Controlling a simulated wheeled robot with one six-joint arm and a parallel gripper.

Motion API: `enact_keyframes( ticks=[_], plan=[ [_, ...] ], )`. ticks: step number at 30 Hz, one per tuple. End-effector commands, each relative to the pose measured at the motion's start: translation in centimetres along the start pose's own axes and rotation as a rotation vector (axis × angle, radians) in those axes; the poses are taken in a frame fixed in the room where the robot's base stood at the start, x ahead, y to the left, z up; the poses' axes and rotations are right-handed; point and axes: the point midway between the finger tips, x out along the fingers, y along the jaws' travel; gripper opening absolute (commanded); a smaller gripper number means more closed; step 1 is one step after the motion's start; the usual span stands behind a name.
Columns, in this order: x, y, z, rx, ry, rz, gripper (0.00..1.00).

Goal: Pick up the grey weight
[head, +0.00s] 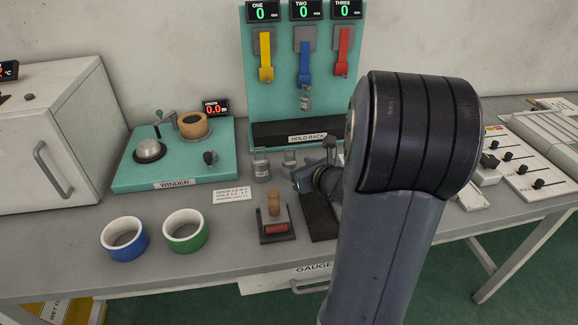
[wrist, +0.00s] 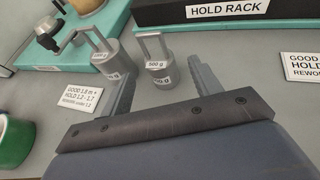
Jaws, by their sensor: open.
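Two grey cylindrical weights with wire loop handles stand on the table. The right one (head: 290,160) is marked 500 g in the wrist view (wrist: 159,72); the left one (head: 261,168) has a label I cannot fully read in the wrist view (wrist: 112,64). A third grey weight (head: 305,98) hangs from the blue strip on the rack. My gripper (head: 312,168) is just right of the standing weights. In the wrist view my gripper (wrist: 163,74) is open, its fingers spread to either side of the 500 g weight; whether they touch it I cannot tell.
The teal winder (head: 125,178) is left, the black hold rack base (head: 270,133) behind. A small block with a wooden knob (head: 274,205) stands in front. Blue (head: 124,254) and green (head: 203,242) tape rolls lie front left. Bare table shows between them.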

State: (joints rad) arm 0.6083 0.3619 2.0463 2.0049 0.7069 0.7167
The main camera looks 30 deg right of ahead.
Motion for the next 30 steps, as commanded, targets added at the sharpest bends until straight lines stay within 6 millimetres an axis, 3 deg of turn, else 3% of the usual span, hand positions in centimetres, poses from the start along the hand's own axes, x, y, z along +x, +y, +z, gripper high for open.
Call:
enact_keyframes(
  ticks=[12,21,30],
  plan=[
    [4.8,0.0,0.0,0.000,0.001,0.002,0.60],
    [5.1,-0.1,0.0,0.000,0.001,0.000,0.59],
    [5.1,-0.1,0.0,0.000,0.001,0.000,0.35]
  ],
)
